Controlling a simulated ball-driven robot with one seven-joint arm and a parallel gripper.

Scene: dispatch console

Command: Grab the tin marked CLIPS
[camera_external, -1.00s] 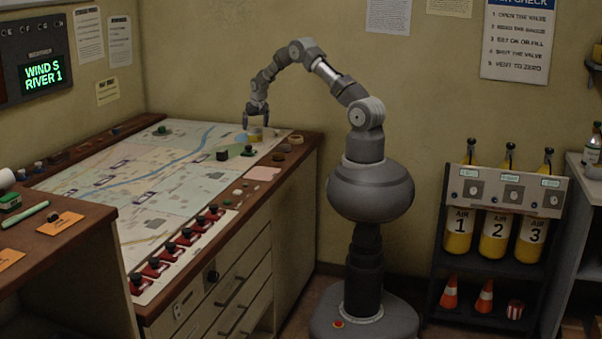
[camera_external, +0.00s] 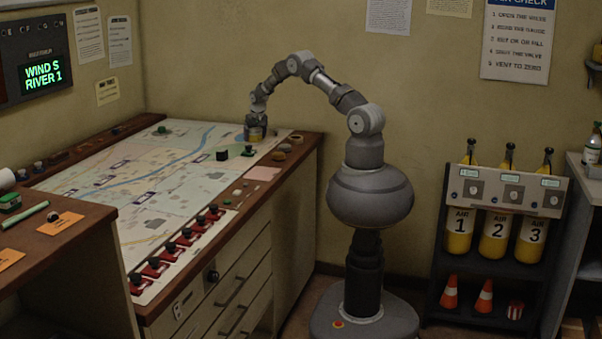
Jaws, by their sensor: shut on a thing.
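My gripper (camera_external: 255,124) is at the far right corner of the map table, pointing down. It is shut on a small yellowish tin (camera_external: 256,136) that stands on or just above the map top (camera_external: 200,178); I cannot tell which. The fingers cover the tin's upper part. Any marking on the tin is too small to read from here.
A black block (camera_external: 222,155) and a green-and-black piece (camera_external: 248,151) lie just in front of the gripper. Small round items (camera_external: 285,148) sit along the right wooden edge. Several red-based black knobs (camera_external: 185,233) line the front right edge.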

